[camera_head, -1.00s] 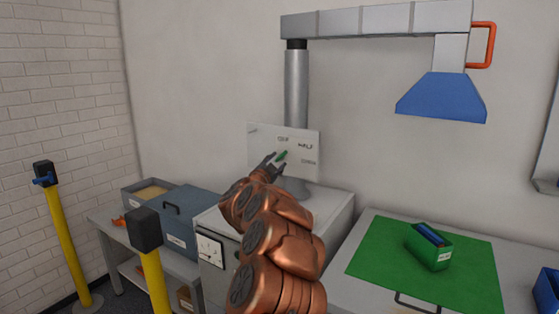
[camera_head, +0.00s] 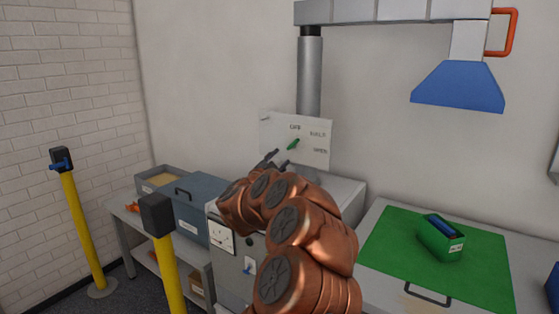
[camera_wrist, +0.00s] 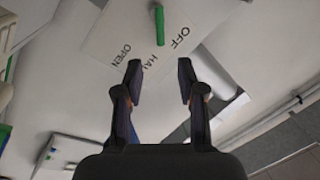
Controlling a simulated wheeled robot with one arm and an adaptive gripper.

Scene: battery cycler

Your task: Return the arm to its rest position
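My copper-coloured arm reaches up from the bottom of the head view, bent, over the grey cabinet. My gripper (camera_head: 276,163) is in front of a white panel (camera_head: 318,140) with a green lever (camera_head: 293,144) and lettering. In the wrist view my gripper (camera_wrist: 160,82) has its two dark fingers apart with nothing between them. The green lever (camera_wrist: 159,25) and the panel (camera_wrist: 125,35), reading OFF and OPEN, show beyond the fingertips, apart from them. My arm hides part of the cabinet.
A green mat (camera_head: 385,245) with a green box (camera_head: 440,240) of blue items lies at right. A blue hood (camera_head: 458,87) hangs above. Yellow posts (camera_head: 84,230) (camera_head: 166,270) and a blue-grey case (camera_head: 205,192) on a bench stand at left.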

